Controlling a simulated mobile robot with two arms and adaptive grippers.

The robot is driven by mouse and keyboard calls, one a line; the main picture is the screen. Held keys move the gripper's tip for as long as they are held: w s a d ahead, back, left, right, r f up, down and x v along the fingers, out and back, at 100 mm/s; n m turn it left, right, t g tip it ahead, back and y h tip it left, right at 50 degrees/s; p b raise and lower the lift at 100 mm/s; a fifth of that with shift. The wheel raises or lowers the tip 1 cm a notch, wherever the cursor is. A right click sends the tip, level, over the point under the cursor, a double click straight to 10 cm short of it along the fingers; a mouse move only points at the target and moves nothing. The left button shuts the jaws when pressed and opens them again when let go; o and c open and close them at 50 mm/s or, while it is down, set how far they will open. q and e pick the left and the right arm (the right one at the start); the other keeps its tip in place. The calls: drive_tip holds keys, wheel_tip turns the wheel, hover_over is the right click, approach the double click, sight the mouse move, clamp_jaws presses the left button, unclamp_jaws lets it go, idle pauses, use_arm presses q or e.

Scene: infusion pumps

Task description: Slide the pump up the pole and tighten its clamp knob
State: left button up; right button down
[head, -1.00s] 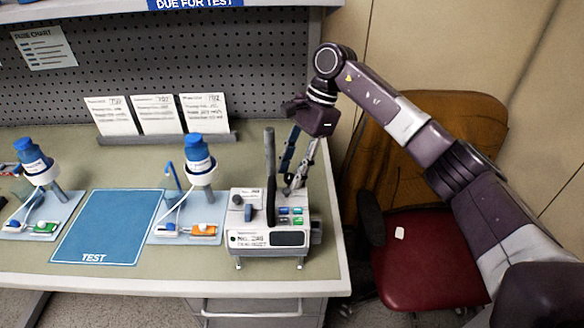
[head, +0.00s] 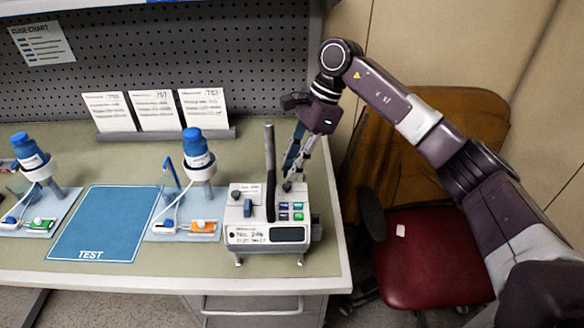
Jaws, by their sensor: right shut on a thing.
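The pump (head: 268,218) is a pale box marked No. 246, with coloured buttons and a dark display, near the right front of the bench. A grey pole (head: 269,145) rises behind its dark upright handle. A dark knob (head: 316,222) shows on the pump's right side; I cannot tell if it is the clamp knob. My right gripper (head: 289,183) points down at the pump's rear top, right of the pole. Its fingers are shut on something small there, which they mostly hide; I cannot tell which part. My left gripper is not in view.
A blue TEST mat (head: 105,225) lies left of the pump. Two trays with blue-capped bottles (head: 198,150) in stands flank it. Cards (head: 157,112) stand at the pegboard. A red chair (head: 425,260) is right of the bench edge.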

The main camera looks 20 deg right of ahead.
drive_tip(key=m+t+b, duration=0.1)
drive_tip(key=m+b, duration=0.1)
drive_tip(key=shift+s+f+m, duration=0.1)
drive_tip(key=shift+f+m, duration=0.05)
drive_tip(key=shift+m, duration=0.15)
drive_tip(key=m+t+b, duration=0.1)
drive_tip(key=m, duration=0.1)
drive_tip(key=m+b, duration=0.2)
drive_tip(key=shift+s+m+t+h, duration=0.15)
drive_tip(key=shift+m+t+h, duration=0.15)
drive_tip(key=shift+t, duration=0.1)
drive_tip(key=m+t+h+b, duration=0.1)
drive_tip(key=m+b, duration=0.1)
drive_tip(key=m, duration=0.2)
drive_tip(key=shift+s+a, duration=0.1)
drive_tip(key=shift+a, duration=0.05)
drive_tip(key=shift+r+m+t+h+b, duration=0.2)
drive_tip(key=shift+m+t+h+b, duration=0.15)
drive_tip(key=shift+m+b, duration=0.5)
drive_tip(key=shift+m, duration=0.25)
drive_tip(key=c, duration=1.8)
unclamp_jaws()
drive_tip(key=shift+o, duration=0.2)
drive_tip(key=shift+s, duration=0.1)
